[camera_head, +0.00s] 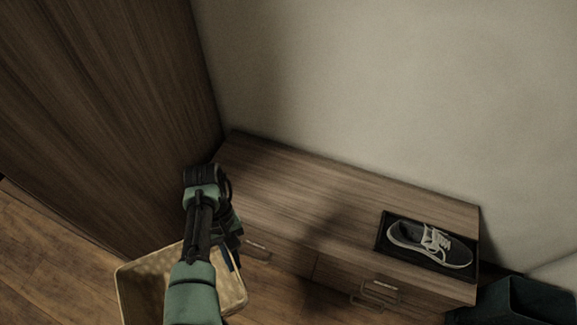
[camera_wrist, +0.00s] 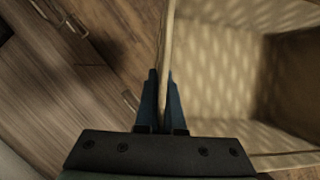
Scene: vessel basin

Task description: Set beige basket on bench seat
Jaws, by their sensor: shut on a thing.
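The beige basket (camera_head: 136,292) hangs from my gripper at the lower left of the head view, in front of the bench's left end. My arm hides part of it. In the wrist view the basket (camera_wrist: 215,75) fills the right half, open and empty where I see inside. My gripper (camera_wrist: 162,100) is shut on the basket's near wall, one finger on each side of the rim. In the head view my gripper (camera_head: 234,255) is partly hidden by the wrist. The wooden bench seat (camera_head: 300,190) is a low drawer unit against the wall, with its left and middle top bare.
A grey shoe (camera_head: 430,245) lies in a black tray (camera_head: 384,240) on the bench's right end. A tall wooden cabinet (camera_head: 100,110) stands at the left. A dark green bin (camera_head: 510,300) is at the lower right. Drawer handles (camera_head: 375,292) stick out from the bench front.

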